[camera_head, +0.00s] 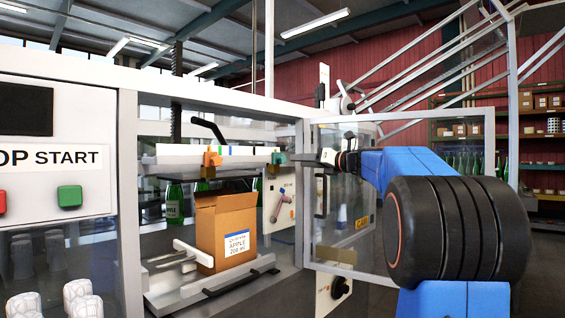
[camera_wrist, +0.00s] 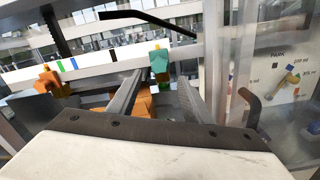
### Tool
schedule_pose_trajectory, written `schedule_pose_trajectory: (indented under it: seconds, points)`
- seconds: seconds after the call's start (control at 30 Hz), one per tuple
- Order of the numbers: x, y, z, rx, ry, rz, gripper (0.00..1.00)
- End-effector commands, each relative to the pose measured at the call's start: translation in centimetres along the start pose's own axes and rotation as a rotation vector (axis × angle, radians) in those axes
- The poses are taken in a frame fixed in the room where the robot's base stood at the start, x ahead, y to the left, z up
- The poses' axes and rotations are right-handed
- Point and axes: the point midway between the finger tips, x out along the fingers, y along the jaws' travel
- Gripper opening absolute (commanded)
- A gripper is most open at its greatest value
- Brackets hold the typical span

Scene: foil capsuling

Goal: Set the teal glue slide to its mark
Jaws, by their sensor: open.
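The teal glue slide (camera_head: 278,158) sits at the right end of a white rail (camera_head: 178,151). In the wrist view the teal slide (camera_wrist: 159,64) shows just ahead of my fingertips, roughly in line with the gap between them. My gripper (camera_head: 303,157) is open and reaches in from the right; in the wrist view its two fingers (camera_wrist: 161,80) stand apart with nothing held. I cannot tell whether they overlap the slide in depth. The rail carries several coloured marks, with a yellow one (camera_wrist: 157,46) right by the teal slide. Which mark is meant is not readable.
An orange slide (camera_head: 211,158) sits further left on the rail. A cardboard apple box (camera_head: 225,230) stands open below. A black bar handle (camera_head: 208,128) rises behind the rail. A clear framed door (camera_head: 345,200) and a panel with a pink-grey lever (camera_head: 280,207) flank my arm.

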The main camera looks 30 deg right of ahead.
Motion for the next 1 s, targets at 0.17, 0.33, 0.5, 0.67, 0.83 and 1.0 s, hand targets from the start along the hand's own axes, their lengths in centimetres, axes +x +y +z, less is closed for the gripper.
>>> schedule_pose_trajectory:
  seconds: [0.17, 0.33, 0.5, 0.67, 0.83, 1.0]
  points:
    - [3.3, 0.1, -0.1, -0.001, 0.002, 0.002, 0.46]
    - [6.2, 0.1, -0.1, -0.001, 0.002, 0.002, 0.46]
    - [8.4, 0.0, -0.1, -0.001, 0.001, 0.001, 0.46]
    - [9.4, 0.1, 0.0, -0.001, 0.000, 0.001, 0.46]
    - [9.7, 0.0, 0.0, -0.001, 0.000, 0.000, 0.46]
    - [9.7, 0.0, 0.0, -0.001, 0.000, 0.000, 0.46]
